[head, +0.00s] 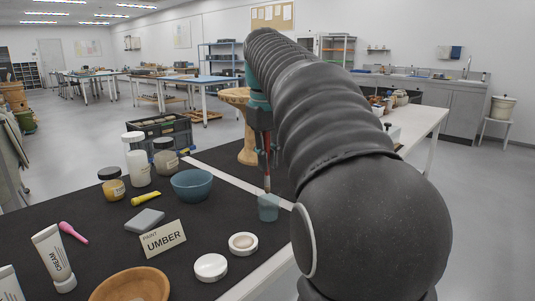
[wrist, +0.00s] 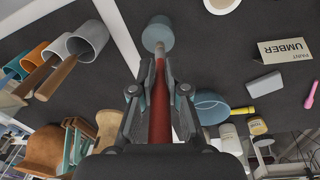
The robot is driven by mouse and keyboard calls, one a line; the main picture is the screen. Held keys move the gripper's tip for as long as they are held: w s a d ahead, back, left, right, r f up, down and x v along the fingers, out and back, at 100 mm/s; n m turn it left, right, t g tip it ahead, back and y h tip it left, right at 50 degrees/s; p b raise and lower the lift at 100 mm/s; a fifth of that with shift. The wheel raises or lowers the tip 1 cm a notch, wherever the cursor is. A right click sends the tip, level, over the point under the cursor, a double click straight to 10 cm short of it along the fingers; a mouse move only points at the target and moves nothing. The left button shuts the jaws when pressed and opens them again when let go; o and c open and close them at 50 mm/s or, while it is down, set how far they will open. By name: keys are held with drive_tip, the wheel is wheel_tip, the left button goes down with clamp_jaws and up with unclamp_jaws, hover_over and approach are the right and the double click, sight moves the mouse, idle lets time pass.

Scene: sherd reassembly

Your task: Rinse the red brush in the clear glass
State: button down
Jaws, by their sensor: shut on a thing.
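The red brush (wrist: 159,112) is held in my gripper (wrist: 159,92), whose fingers are shut around its handle. In the head view the brush (head: 267,165) hangs almost upright, bristle end down. The clear glass (head: 268,208), bluish and see-through, stands on the dark mat directly under the brush. The brush tip is at or just above the glass's rim; I cannot tell if it is inside. In the wrist view the tip overlaps the glass (wrist: 158,32). My arm covers part of the gripper in the head view.
The UMBER card (head: 163,239), a white lid (head: 211,267) and a small round dish (head: 243,243) are nearer. Cups with wooden handles (wrist: 88,38) show in the wrist view.

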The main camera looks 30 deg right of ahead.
sight(268, 188)
drive_tip(key=shift+w+d+f+b, duration=0.1)
drive_tip(key=shift+f+b, duration=0.75)
drive_tip(key=shift+f, duration=0.75)
drive_tip(key=shift+w+d+f+b, duration=0.1)
drive_tip(key=shift+f+b, duration=0.75)
drive_tip(key=shift+f, duration=0.7)
drive_tip(key=shift+f, duration=0.15)
